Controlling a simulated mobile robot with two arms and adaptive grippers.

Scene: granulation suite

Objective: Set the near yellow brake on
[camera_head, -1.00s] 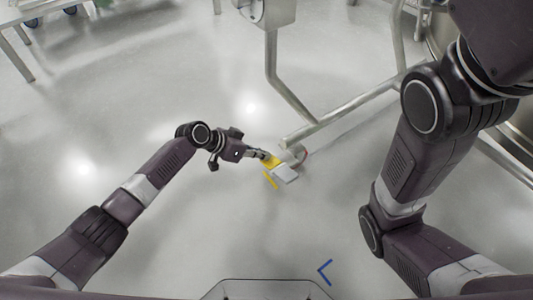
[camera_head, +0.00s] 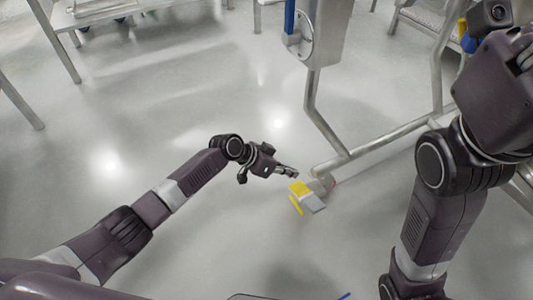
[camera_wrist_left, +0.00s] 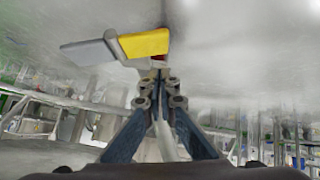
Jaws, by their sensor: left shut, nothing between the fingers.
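The near yellow brake (camera_head: 299,188) is a small yellow pedal low at the end of a steel leg, beside a flat grey plate (camera_head: 315,203). A thin yellow strip (camera_head: 295,206) shows just in front of it. My left gripper (camera_head: 295,175) is shut and empty, its fingertips just behind the yellow pedal, with a small gap. In the left wrist view the yellow brake (camera_wrist_left: 143,44) and grey plate (camera_wrist_left: 90,52) appear above the shut fingertips (camera_wrist_left: 160,88). A little red shows beside the pedal. I cannot tell the pedal's exact tilt. My right gripper is not clearly visible.
A steel tube frame (camera_head: 385,138) with an upright post (camera_head: 316,105) and grey housing (camera_head: 322,35) stands behind the brake. My right arm is to its right. Steel tables stand at the back. The floor left and in front is clear.

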